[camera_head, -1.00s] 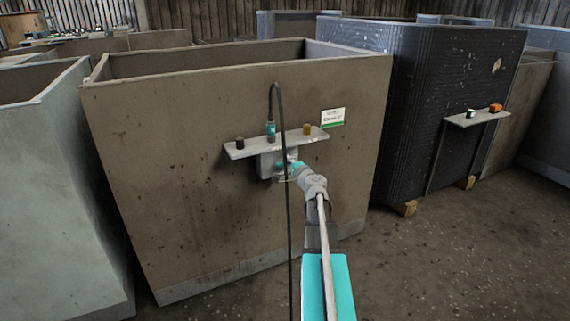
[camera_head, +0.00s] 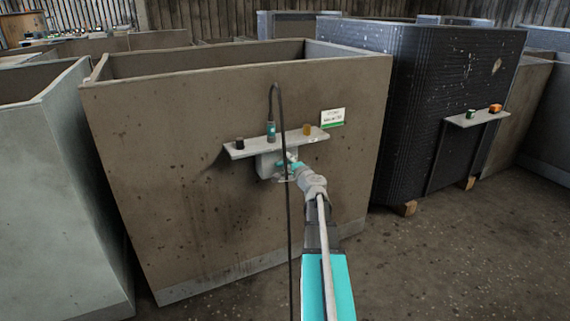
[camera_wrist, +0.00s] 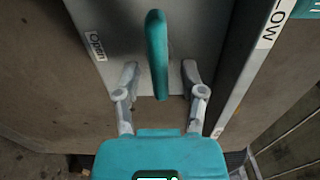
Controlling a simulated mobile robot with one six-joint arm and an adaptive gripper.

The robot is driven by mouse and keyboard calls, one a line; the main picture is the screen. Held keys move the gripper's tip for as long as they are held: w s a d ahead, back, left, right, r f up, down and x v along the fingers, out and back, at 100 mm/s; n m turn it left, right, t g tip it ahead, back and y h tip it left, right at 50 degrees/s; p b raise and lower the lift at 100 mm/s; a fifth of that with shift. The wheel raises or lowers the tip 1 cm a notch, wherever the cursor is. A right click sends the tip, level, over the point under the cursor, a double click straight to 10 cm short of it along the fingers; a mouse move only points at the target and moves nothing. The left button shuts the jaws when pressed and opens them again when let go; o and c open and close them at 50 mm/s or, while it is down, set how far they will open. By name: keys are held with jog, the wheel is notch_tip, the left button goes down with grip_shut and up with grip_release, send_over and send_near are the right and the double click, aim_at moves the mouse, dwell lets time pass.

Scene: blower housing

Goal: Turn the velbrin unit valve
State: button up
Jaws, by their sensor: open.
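The valve's teal handle (camera_wrist: 157,50) stands out from a grey box in the wrist view, its long side running up and down the picture. My gripper (camera_wrist: 160,78) is open, with one grey finger on each side of the handle's lower end and a gap on both sides. In the head view the gripper (camera_head: 291,170) is at the grey valve box (camera_head: 266,165), under a small shelf on the brown housing (camera_head: 200,200). Some teal shows there, partly hidden by my wrist. An "Open" label (camera_wrist: 96,46) is left of the handle.
The shelf (camera_head: 237,152) carries a dark knob (camera_head: 240,143), a teal connector (camera_head: 271,130) and an amber knob (camera_head: 307,129). A black cable (camera_head: 288,230) hangs down beside my arm. A label ending in "LOW" (camera_wrist: 273,25) is at right in the wrist view.

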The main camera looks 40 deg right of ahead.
jog(key=v, duration=1.2)
dwell(0.6)
jog(key=w+a+f+n+g+y+p, duration=0.1)
jog(key=w+a+f+n+g+y, duration=0.2)
jog(key=a, duration=0.6)
jog(key=w+a+f+n+g+y+p, duration=0.1)
jog(key=a+f+n+y, duration=0.15)
jog(key=a+n, duration=0.4)
jog(key=w+a+f+n+g+y, duration=0.15)
jog(key=a+y, duration=0.25)
jog(key=a, duration=0.6)
jog(key=s+a+f+n+g+h+p, duration=0.25)
jog(key=s+a+n+g, duration=0.3)
jog(key=a, duration=0.35)
jog(key=s+a+f+n+g+h+p, duration=0.1)
jog(key=s+a+f+n+g+h, duration=0.1)
jog(key=s+a+f+n+g, duration=0.5)
notch_tip(320, 180, up, 41)
jog(key=w+a+m+p, duration=0.1)
jog(key=a+m+p, duration=0.1)
jog(key=p, duration=3.6)
jog(key=shift+w+a+r+m+t+h, duration=0.2)
jog(key=shift+w+m+t+h, duration=0.1)
jog(key=shift+w+m, duration=0.1)
